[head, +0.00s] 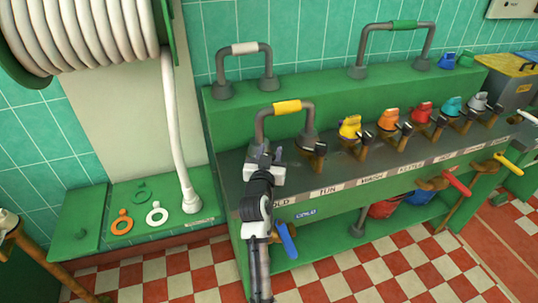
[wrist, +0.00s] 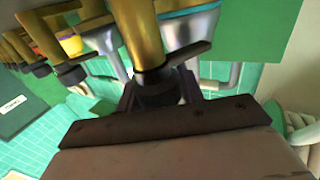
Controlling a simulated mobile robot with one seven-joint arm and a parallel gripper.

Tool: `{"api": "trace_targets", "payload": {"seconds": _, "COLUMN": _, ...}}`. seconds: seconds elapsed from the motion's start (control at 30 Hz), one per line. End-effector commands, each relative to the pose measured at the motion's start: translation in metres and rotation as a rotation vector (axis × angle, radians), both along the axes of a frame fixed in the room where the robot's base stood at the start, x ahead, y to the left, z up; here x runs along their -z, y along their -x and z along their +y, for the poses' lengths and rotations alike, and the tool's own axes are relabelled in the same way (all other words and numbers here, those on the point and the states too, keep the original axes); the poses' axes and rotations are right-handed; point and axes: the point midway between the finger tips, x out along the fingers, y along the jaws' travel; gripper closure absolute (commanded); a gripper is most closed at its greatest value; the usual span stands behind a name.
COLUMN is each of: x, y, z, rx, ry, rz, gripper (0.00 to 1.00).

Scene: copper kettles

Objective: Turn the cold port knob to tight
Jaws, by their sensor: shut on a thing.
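My gripper (head: 264,168) is at the left end of the green bench, above the partly covered label reading "OLD" (head: 281,202). In the wrist view my gripper (wrist: 157,98) is shut on a dark knob (wrist: 155,78) with a flat lever sticking out to the right. The knob sits on a brass stem (wrist: 146,38). From its place by the label, this looks like the cold port knob. In the head view my gripper and arm hide most of it. I cannot read its turn angle or any tight mark.
A yellow-banded pipe loop (head: 287,107) stands close behind my gripper. More ports with dark knobs (head: 320,149) and coloured caps (head: 350,127) run to the right. A blue lever (head: 287,240) hangs at the front. A white hose (head: 176,130) hangs at the left.

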Motion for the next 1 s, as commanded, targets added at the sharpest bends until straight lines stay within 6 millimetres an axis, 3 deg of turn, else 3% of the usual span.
{"api": "trace_targets", "payload": {"seconds": 0.6, "x": 0.006, "y": 0.003, "z": -0.005, "rx": 0.436, "ry": -0.003, "rz": -0.003, "gripper": 0.86}}
{"api": "trace_targets", "payload": {"seconds": 1.0, "x": 0.003, "y": 0.005, "z": -0.009, "rx": 0.603, "ry": -0.001, "rz": 0.001, "gripper": 0.86}}
